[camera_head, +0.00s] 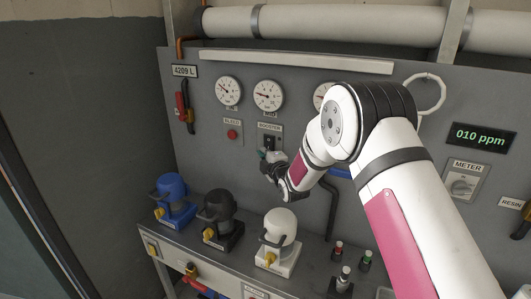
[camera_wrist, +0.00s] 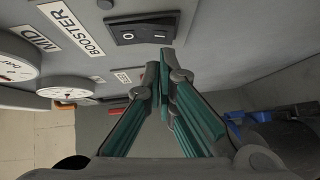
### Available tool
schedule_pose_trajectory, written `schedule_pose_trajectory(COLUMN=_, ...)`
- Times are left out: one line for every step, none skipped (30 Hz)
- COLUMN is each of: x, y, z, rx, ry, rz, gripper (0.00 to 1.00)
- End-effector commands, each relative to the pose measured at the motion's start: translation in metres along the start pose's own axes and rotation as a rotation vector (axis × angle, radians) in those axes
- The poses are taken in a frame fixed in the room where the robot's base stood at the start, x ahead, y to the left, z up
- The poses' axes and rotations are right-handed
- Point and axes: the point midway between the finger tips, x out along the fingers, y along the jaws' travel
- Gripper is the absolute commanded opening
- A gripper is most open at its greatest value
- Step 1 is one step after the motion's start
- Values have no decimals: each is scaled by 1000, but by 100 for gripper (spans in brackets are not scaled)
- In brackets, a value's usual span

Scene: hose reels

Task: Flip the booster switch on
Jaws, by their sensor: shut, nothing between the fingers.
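The booster switch is a black rocker marked O and I (camera_wrist: 140,32) beside the BOOSTER label in the wrist view. In the head view the switch (camera_head: 269,143) sits on the grey panel below the middle gauge, partly behind my gripper. My gripper (camera_head: 264,155) is in front of the panel at the switch's lower edge. In the wrist view its green-padded fingers (camera_wrist: 166,68) are closed together and empty, with the tips close to the I end of the rocker. I cannot tell whether they touch it, or which side of the rocker is pressed in.
A red button (camera_head: 232,134) is left of the switch, and gauges (camera_head: 268,96) are above. Blue (camera_head: 173,188), black (camera_head: 219,208) and white (camera_head: 281,228) pump-like units stand on the bench below. A meter knob (camera_head: 462,185) and lit display (camera_head: 482,138) are at right.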

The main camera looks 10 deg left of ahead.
Motion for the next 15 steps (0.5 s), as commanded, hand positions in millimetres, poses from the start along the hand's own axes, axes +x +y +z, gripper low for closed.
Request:
schedule_pose_trajectory(x=3, y=0, z=2, rx=1, ry=1, rz=1, gripper=0)
schedule_pose_trajectory(x=4, y=0, z=3, rx=1, ry=1, rz=1, gripper=0)
schedule_pose_trajectory(x=6, y=0, z=5, rx=1, ry=1, rz=2, gripper=0)
schedule_pose_trajectory(x=6, y=0, z=6, rx=1, ry=1, rz=1, gripper=0)
schedule_pose_trajectory(x=7, y=0, z=6, rx=1, ry=1, rz=1, gripper=0)
schedule_pose_trajectory(x=7, y=0, z=7, rx=1, ry=1, rz=1, gripper=0)
schedule_pose_trajectory(x=8, y=0, z=7, rx=1, ry=1, rz=0, gripper=0)
schedule_pose_trajectory(x=8, y=0, z=7, rx=1, ry=1, rz=0, gripper=0)
schedule_pose_trajectory(x=8, y=0, z=7, rx=1, ry=1, rz=0, gripper=0)
schedule_pose_trajectory(x=8, y=0, z=7, rx=1, ry=1, rz=0, gripper=0)
schedule_pose_trajectory(x=8, y=0, z=7, rx=1, ry=1, rz=0, gripper=0)
schedule_pose_trajectory(x=8, y=0, z=7, rx=1, ry=1, rz=0, gripper=0)
schedule_pose_trajectory(x=7, y=0, z=7, rx=1, ry=1, rz=0, gripper=0)
schedule_pose_trajectory(x=7, y=0, z=7, rx=0, ry=1, rz=0, gripper=0)
schedule_pose_trajectory(x=8, y=0, z=7, rx=0, ry=1, rz=0, gripper=0)
